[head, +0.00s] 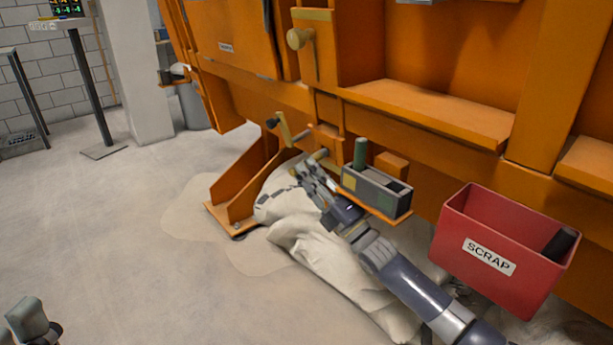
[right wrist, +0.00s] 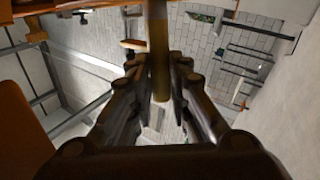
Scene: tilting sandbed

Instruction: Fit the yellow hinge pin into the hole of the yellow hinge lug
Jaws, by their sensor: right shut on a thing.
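My right gripper (head: 308,178) is shut on the yellow hinge pin (head: 318,156), low in front of the orange machine. In the right wrist view the pin (right wrist: 158,55) is a dull yellow-brown rod between the two fingers (right wrist: 160,95), running up past their tips. In the head view the pin's far end is close to a small orange block (head: 326,137) on the machine frame. I cannot make out the hinge lug's hole or tell whether the pin touches the lug.
A grey holder (head: 376,190) with a green pin (head: 360,153) stands right of the gripper. A red SCRAP bin (head: 508,248) hangs farther right. A yellowish lever (head: 285,128) and an orange foot bracket (head: 240,193) are on the left. Pale sacks (head: 322,262) lie below my arm.

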